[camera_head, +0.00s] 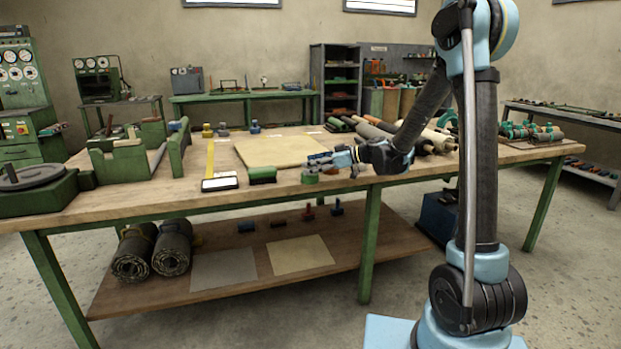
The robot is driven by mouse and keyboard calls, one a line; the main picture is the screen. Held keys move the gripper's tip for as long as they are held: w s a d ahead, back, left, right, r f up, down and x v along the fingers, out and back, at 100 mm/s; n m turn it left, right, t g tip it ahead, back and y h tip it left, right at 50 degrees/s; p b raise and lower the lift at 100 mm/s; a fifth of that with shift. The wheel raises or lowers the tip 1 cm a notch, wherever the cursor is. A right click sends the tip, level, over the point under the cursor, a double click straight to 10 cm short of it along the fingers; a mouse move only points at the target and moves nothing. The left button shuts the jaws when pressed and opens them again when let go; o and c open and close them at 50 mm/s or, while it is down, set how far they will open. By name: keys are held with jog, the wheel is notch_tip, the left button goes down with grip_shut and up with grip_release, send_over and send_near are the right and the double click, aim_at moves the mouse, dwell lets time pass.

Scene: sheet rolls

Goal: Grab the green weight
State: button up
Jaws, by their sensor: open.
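A small green weight (309,179) stands near the front edge of the wooden worktable (225,195). My arm reaches in from the right, and my gripper (318,161) is just above and to the right of the weight. The gripper is open, with its fingers pointing left. The fingers partly cover the top of the weight, and I cannot tell whether they touch it.
A green and black block (262,175) stands left of the weight. A white-topped pad (220,183) and a yellow ruler (210,158) lie further left. A beige sheet (280,151) lies behind. Several sheet rolls (437,140) lie at the right. Small weights (255,127) stand at the back.

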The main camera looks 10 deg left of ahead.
jog(key=shift+a+f, duration=0.2)
jog(key=shift+a, duration=0.4)
jog(key=shift+c, duration=0.3)
grip_shut()
jog(key=shift+r, duration=0.15)
